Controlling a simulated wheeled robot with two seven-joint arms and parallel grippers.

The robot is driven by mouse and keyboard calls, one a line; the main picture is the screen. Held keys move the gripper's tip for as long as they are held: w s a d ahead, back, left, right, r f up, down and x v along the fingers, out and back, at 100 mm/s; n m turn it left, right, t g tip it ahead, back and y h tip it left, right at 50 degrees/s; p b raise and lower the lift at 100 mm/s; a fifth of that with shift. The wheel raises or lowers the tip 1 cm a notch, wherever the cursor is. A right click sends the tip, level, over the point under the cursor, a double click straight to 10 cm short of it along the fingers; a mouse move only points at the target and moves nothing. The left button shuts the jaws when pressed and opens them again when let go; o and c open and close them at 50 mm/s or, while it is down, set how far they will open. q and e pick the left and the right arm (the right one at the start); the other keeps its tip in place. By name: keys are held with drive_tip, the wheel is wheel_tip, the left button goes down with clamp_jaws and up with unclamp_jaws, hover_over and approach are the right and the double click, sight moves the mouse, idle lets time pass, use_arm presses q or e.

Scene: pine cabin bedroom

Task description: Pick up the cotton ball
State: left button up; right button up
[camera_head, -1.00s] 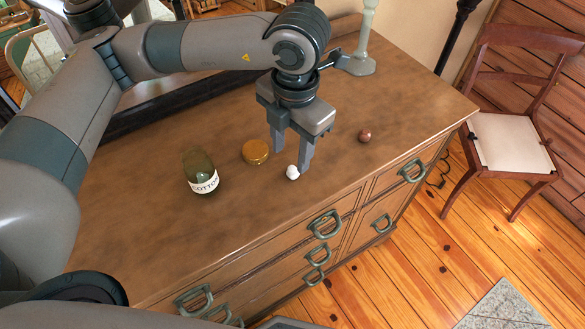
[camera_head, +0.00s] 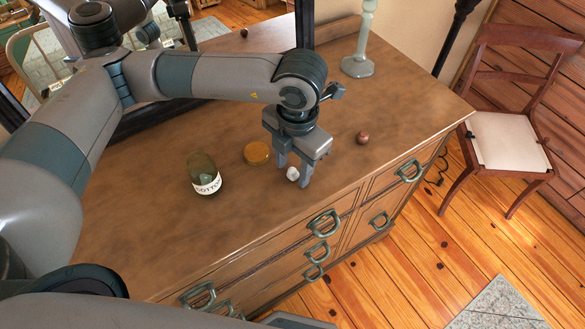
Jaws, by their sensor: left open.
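A small white cotton ball (camera_head: 293,174) lies on the brown dresser top (camera_head: 240,220) near its front edge. My left gripper (camera_head: 293,175) points down over it from the back and is open. Its two fingers are low, one to the left behind the ball and one to the right of it. I cannot tell whether either finger touches the ball. My right gripper is not in view.
A reddish-brown ball (camera_head: 363,137) lies to the right. A pale candlestick (camera_head: 358,66) stands at the back. The front-left dresser top is clear.

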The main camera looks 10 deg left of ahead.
sight(293, 170)
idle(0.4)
use_arm(q)
clamp_jaws()
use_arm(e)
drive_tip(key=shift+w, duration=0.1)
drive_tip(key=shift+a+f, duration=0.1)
use_arm(q)
drive_tip(key=shift+r+b, duration=0.4)
drive_tip(key=shift+r, duration=0.05)
wheel_tip(293, 170, up, 3)
drive_tip(key=shift+f+b, duration=0.15)
drive_tip(key=shift+b, duration=0.45)
drive_tip(key=s+d+r+b, duration=0.1)
drive_tip(key=d+r+b, duration=0.3)
drive_tip(key=d+r, duration=0.3)
drive_tip(key=d, duration=0.4)
drive_tip(key=shift+s+d+r, duration=0.2)
drive_tip(key=shift+s+d, duration=0.05)
drive_tip(key=shift+d, duration=0.05)
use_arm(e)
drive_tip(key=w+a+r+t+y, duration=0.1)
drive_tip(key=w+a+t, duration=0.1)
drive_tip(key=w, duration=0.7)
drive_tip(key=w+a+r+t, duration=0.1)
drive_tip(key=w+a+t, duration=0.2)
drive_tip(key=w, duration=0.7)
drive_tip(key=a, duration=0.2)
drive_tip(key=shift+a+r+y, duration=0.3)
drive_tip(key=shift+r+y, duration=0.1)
